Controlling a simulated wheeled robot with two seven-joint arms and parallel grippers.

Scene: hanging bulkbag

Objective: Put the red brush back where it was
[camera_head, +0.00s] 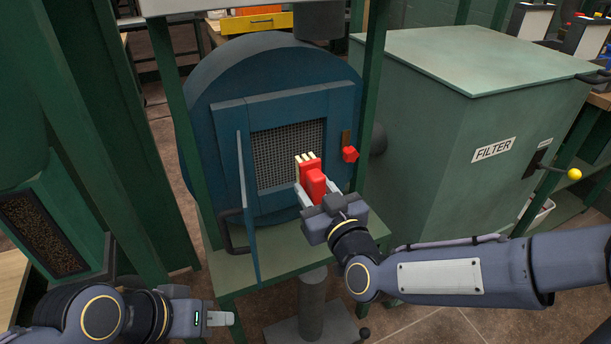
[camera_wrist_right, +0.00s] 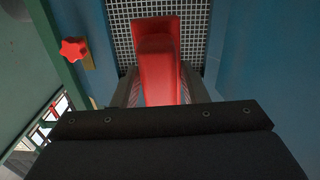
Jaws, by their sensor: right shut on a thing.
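The red brush (camera_head: 313,180) has a red body and pale bristles at its far end. My right gripper (camera_head: 318,190) is shut on it and holds it in front of the mesh screen (camera_head: 277,150) in the open blue housing. In the right wrist view the brush (camera_wrist_right: 158,75) lies between the fingers with the mesh (camera_wrist_right: 197,30) behind it. I cannot tell whether the bristles touch the mesh. My left gripper (camera_head: 222,318) is low at the left, away from the brush, and its jaw opening cannot be made out.
The blue door (camera_head: 247,205) stands swung open to the left of the screen. A red star knob (camera_head: 350,154) is on the right of the frame. A green filter cabinet (camera_head: 470,150) with a yellow-knobbed lever (camera_head: 574,174) stands at right. Green posts (camera_head: 368,80) flank the housing.

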